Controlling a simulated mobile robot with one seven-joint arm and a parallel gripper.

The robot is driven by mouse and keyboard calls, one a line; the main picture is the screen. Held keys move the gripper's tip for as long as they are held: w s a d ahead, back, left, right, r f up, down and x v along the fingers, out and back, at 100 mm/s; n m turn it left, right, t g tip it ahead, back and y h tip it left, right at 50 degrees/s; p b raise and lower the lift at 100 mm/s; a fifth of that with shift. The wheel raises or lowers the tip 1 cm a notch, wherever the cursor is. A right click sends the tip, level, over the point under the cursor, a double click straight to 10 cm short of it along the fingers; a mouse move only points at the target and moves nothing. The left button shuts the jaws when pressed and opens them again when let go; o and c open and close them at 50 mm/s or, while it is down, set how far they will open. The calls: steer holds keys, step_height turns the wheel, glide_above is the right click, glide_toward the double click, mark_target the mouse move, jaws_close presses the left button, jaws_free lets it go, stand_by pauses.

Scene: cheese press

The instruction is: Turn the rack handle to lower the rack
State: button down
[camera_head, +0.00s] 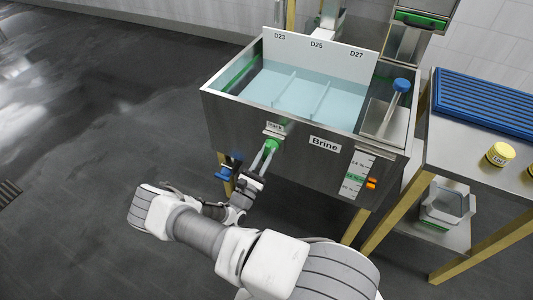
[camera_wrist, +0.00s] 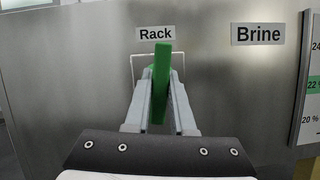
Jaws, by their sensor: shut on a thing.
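The steel brine tank (camera_head: 235,125) stands in the upper middle of the head view. The green rack handle (camera_head: 271,145) is on its front wall, below the "Rack" label (camera_head: 274,127). In the wrist view the green handle (camera_wrist: 161,65) stands nearly upright, under the "Rack" label (camera_wrist: 156,33). My gripper (camera_head: 265,155) reaches the handle from the front. In the wrist view my gripper (camera_wrist: 161,85) has its two grey fingers on either side of the handle, shut on it. The rack inside the tank is hard to make out in the blue-tinted brine (camera_head: 315,90).
A blue valve handle (camera_head: 223,174) sits below the tank, left of my gripper. A scale (camera_head: 358,175) with orange marks is at the front right. A steel table (camera_head: 460,150) with a blue ribbed mat stands right.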

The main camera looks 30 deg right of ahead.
steer(key=m+g, duration=0.2)
steer(key=m, duration=0.2)
steer(key=m+g+h, duration=0.1)
steer(key=m+g, duration=0.1)
steer(key=m, duration=0.3)
steer(key=shift+r+p, duration=0.1)
steer(key=shift+p, duration=0.25)
steer(key=m+g, duration=0.1)
steer(key=m, duration=0.2)
steer(key=m+g+p, duration=0.1)
steer(key=m, duration=0.2)
steer(key=shift+m+g+y, duration=0.4)
steer(key=shift+p, duration=0.3)
steer(key=c, duration=0.8)
jaws_free()
steer(key=shift+o, duration=0.2)
steer(key=p+v, duration=0.1)
steer(key=v, duration=1.6)
steer(key=shift+a, duration=0.2)
